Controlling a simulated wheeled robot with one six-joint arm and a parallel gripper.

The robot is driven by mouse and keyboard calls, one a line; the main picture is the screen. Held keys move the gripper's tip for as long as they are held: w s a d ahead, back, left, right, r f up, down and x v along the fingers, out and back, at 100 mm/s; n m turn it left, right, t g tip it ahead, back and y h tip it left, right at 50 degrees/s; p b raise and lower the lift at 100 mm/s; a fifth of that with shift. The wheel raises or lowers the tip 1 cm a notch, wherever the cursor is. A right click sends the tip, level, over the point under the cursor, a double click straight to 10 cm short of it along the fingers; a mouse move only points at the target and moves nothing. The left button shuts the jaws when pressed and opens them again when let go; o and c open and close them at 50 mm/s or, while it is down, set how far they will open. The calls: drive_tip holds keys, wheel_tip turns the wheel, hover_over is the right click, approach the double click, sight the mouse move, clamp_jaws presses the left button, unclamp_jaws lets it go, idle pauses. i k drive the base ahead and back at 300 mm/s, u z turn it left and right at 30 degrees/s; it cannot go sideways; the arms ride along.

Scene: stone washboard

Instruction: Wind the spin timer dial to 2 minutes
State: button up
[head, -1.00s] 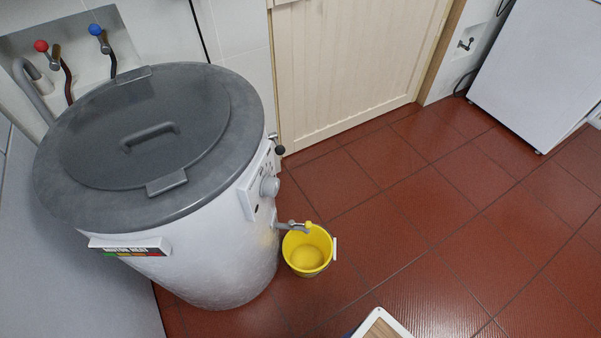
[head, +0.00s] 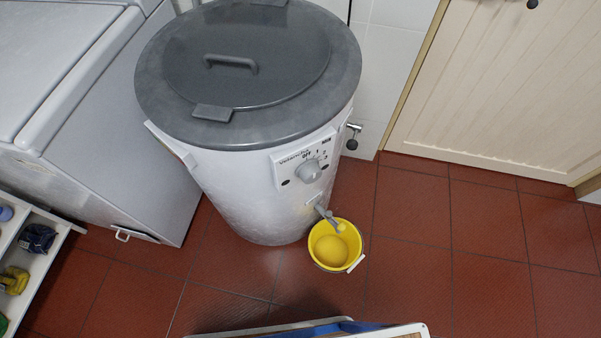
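The spin timer dial (head: 309,171) is a round grey knob on a white panel (head: 290,162) on the front of a white drum-shaped spinner (head: 240,195) with a grey lid (head: 250,62). Small markings with "OFF" and numbers sit above the dial, but its exact setting is too small to read. Nothing touches the dial. My gripper is not in view.
A yellow bucket (head: 335,245) stands on the floor under the spinner's grey spout (head: 326,214). Red tiled floor (head: 480,250) is clear at right, before a wooden door (head: 500,85).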

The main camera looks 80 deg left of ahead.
sight(309, 172)
drive_tip(key=u, duration=2.3)
drive_tip(key=k, duration=1.25)
drive_tip(key=u, duration=0.9)
drive_tip(key=i, duration=1.45)
drive_tip(key=z, duration=0.4)
